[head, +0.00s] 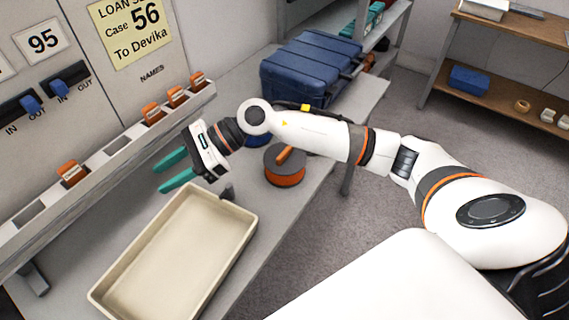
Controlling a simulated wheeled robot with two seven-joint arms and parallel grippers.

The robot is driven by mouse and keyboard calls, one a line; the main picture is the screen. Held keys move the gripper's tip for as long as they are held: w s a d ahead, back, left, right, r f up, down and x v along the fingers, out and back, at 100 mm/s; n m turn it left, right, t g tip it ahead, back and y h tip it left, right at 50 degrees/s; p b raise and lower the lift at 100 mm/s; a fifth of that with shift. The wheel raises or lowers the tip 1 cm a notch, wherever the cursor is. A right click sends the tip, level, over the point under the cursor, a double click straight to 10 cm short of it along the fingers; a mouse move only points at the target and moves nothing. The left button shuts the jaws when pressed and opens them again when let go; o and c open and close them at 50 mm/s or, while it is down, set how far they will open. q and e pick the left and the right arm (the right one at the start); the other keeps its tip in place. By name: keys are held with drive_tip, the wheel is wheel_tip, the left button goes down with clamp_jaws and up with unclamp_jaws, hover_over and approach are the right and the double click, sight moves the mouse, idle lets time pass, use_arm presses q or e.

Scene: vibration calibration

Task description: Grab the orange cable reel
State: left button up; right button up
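The orange cable reel (285,178) lies on the grey bench below my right forearm in the picture. It has a dark top face and an orange handle, and the arm passes close to its upper edge. My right gripper (168,173) is to the left of the reel, above the bench between the slotted rail and the beige tray. Its two teal fingers point left, stand apart and hold nothing. My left gripper is not in view.
An empty beige tray (247,217) stands on the bench in front. A slotted rail (110,160) with several orange tags runs along the left. A blue case (310,70) sits at the back of the bench. A wooden shelf unit (520,30) stands at the far right.

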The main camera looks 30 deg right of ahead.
drive_tip(key=w+d+f+n+g+h, duration=0.1)
drive_tip(key=w+d+f+n+h, duration=0.1)
drive_tip(key=d+h, duration=0.3)
drive_tip(key=w+d+f+n+h, duration=0.1)
drive_tip(key=d+f+n+h, duration=0.1)
drive_tip(key=d, duration=0.6)
drive_tip(key=n+g+h, duration=0.1)
drive_tip(key=h, duration=0.6)
approach(285, 151)
wheel_tip(285, 151, down, 3)
drive_tip(key=shift+r+p, duration=0.2)
drive_tip(key=shift+p, duration=0.7)
drive_tip(key=shift+f, duration=0.6)
drive_tip(key=shift+f+p, duration=0.35)
drive_tip(key=shift+p, duration=0.05)
wheel_tip(285, 151, down, 4)
drive_tip(key=shift+r+p, duration=0.2)
drive_tip(key=shift+p, duration=0.5)
drive_tip(key=shift+f, duration=0.45)
clamp_jaws()
